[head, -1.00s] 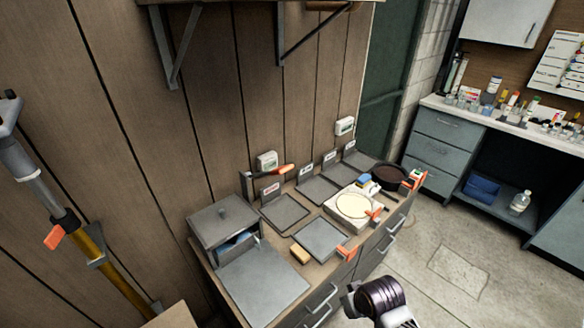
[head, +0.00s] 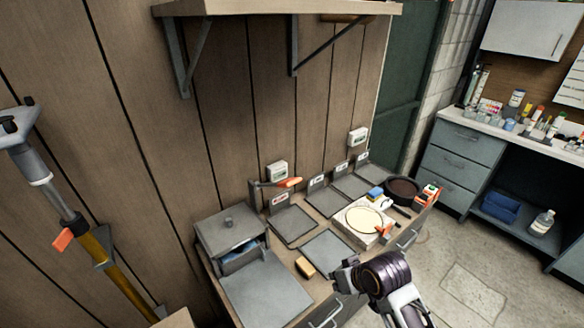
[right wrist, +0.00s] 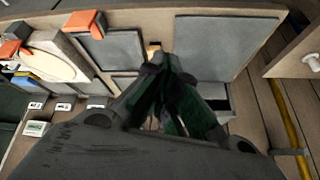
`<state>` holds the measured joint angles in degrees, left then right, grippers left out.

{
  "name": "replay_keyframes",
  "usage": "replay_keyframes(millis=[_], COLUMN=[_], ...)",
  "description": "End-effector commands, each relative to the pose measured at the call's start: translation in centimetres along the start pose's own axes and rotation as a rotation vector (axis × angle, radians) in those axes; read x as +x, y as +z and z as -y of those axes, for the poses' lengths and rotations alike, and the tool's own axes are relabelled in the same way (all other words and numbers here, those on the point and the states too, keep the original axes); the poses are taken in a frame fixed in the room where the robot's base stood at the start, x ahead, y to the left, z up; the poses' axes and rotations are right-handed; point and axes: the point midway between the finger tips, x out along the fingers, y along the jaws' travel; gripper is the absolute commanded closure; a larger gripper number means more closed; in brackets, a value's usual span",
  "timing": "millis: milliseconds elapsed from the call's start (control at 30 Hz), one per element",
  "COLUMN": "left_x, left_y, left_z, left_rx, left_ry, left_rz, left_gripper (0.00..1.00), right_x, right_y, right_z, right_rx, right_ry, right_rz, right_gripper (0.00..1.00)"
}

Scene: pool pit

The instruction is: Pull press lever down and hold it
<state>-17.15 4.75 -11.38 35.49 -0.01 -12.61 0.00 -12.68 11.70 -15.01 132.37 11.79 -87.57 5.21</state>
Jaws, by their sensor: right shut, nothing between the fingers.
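A lever with an orange handle (head: 288,183) on a grey upright stands at the back of the bench, beside a grey plate with a red label. The handle sticks out roughly level, to the right. I take it for the press lever. My right gripper (head: 342,272) is shut and empty above the bench's front edge, to the right of and nearer than the lever, and apart from it. In the right wrist view its dark fingers (right wrist: 165,72) meet over the bench. My left gripper is not in view.
The bench holds a grey box (head: 228,232), several grey plates, a yellow sponge (head: 305,268), a white block with a round disc (head: 364,221) and a dark pan (head: 403,188). A wooden shelf (head: 275,8) overhangs the wall. A yellow pole (head: 115,275) stands left.

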Motion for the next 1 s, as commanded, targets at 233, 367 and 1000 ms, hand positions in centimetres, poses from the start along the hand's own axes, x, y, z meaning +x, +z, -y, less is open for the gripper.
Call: replay_keyframes(millis=[233, 367, 1000], left_x=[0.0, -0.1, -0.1], left_y=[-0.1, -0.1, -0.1], left_z=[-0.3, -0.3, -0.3], left_rx=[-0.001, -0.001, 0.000], left_ry=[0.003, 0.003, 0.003], left_rz=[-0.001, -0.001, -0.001], left_gripper=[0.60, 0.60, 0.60], right_x=[-0.6, -0.9, -3.5], right_y=[-3.8, -5.5, -13.4], right_z=[1.5, 2.2, 5.5], right_rx=[-0.036, -0.052, -0.144], right_ry=[-0.041, -0.060, -0.135], right_rz=[-0.045, -0.063, -0.136], right_gripper=[1.00, 1.00, 1.00])
